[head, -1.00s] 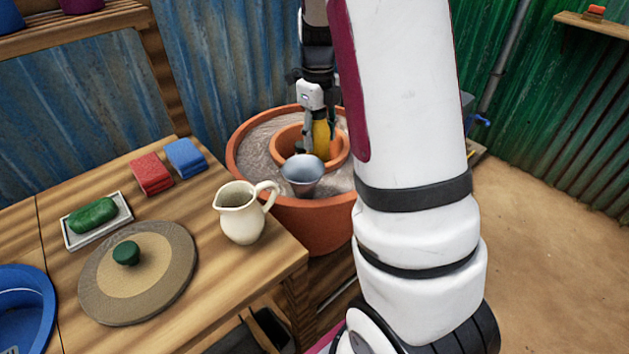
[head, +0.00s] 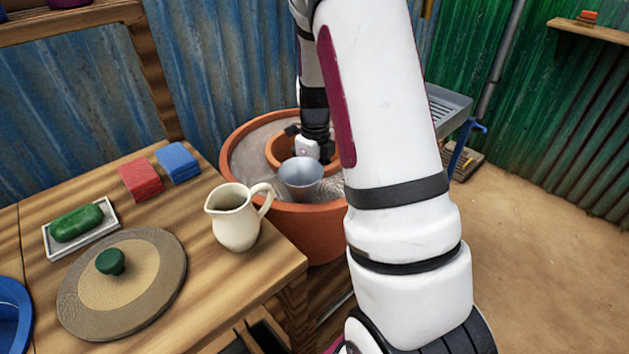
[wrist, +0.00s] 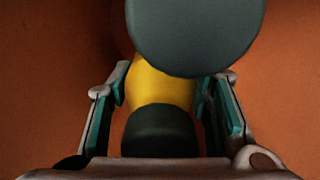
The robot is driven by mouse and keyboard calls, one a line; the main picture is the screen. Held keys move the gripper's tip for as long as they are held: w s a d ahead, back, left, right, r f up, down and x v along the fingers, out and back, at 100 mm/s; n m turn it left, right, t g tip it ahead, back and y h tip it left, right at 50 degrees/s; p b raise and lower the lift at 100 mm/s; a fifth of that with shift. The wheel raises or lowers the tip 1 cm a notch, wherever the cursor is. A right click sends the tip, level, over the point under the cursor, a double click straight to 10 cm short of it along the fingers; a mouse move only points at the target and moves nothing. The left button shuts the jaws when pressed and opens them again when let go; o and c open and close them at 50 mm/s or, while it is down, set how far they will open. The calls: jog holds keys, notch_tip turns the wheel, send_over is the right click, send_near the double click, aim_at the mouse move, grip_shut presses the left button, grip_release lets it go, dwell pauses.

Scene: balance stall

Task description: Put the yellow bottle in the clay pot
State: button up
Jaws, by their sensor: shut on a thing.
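The clay pot (head: 238,150) is a large terracotta pot filled with sand, with a smaller terracotta pot (head: 274,152) set inside it. My gripper (head: 312,150) reaches down into the inner pot, its fingertips hidden in the head view. In the wrist view my gripper (wrist: 160,90) is shut on the yellow bottle (wrist: 160,88), one finger on each side. The bottle has a dark green cap (wrist: 158,128). Orange-brown pot wall (wrist: 50,70) surrounds them. Whether the bottle touches the pot's bottom cannot be told.
A dark round object (wrist: 193,35) overlaps the bottle in the wrist view. A grey metal cup (head: 301,175) stands at the inner pot's near side. A cream jug (head: 236,222) and a round lid (head: 140,285) are on the wooden table, left of the pot.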

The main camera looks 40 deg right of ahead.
jog(key=shift+f, duration=0.1)
jog(key=o, duration=1.4)
notch_tip(320, 180, up, 12)
jog(key=p, duration=0.3)
jog(key=shift+r+p, duration=0.2)
jog(key=shift+p, duration=0.1)
